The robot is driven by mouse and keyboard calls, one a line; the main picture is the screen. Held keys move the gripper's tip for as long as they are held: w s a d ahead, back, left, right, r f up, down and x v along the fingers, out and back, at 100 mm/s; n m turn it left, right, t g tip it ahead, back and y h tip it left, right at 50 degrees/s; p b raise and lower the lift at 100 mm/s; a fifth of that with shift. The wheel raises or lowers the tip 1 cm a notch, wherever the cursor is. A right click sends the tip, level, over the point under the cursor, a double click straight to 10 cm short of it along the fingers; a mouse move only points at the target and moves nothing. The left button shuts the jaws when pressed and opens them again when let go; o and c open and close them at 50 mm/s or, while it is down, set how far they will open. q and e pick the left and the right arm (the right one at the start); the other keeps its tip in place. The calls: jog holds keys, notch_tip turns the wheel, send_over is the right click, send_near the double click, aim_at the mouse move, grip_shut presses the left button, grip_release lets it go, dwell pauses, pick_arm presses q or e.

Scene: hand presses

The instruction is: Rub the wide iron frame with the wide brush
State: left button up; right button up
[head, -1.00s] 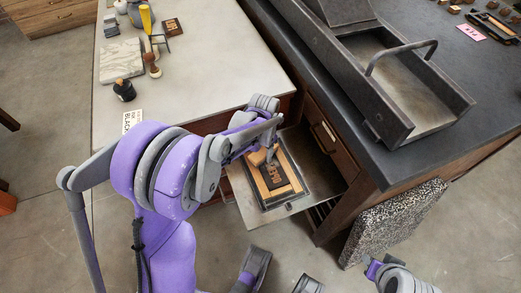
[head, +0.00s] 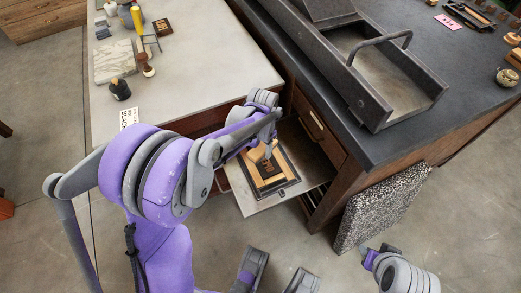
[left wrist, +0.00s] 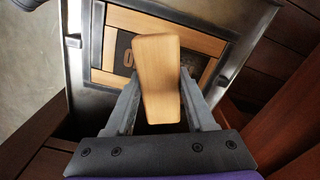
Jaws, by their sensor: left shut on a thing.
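The wide iron frame (head: 294,180) is a dark rectangle around pale wood strips and a dark block with lettering. It lies on a metal tray pulled out of the cabinet. My left gripper (head: 268,143) is above the frame, shut on the wide brush. The brush's pale wooden handle (left wrist: 157,75) stands between the fingers in the left wrist view and covers part of the frame's inside. Its bristles are hidden, so I cannot tell whether they touch the frame. My right gripper (head: 387,250) is at the lower right, away from the frame; its jaws are unclear.
The pulled-out metal tray (head: 247,206) juts from the cabinet. A dark counter (head: 400,145) carries a large metal bed with a handle (head: 380,42). The pale table (head: 200,65) holds a marble slab, stamp and bottles at its far left. A speckled panel (head: 380,205) leans below the counter.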

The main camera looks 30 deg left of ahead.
aim_at(262, 147)
pick_arm(q)
jog(key=shift+r+p, duration=1)
jog(key=shift+r, duration=0.9)
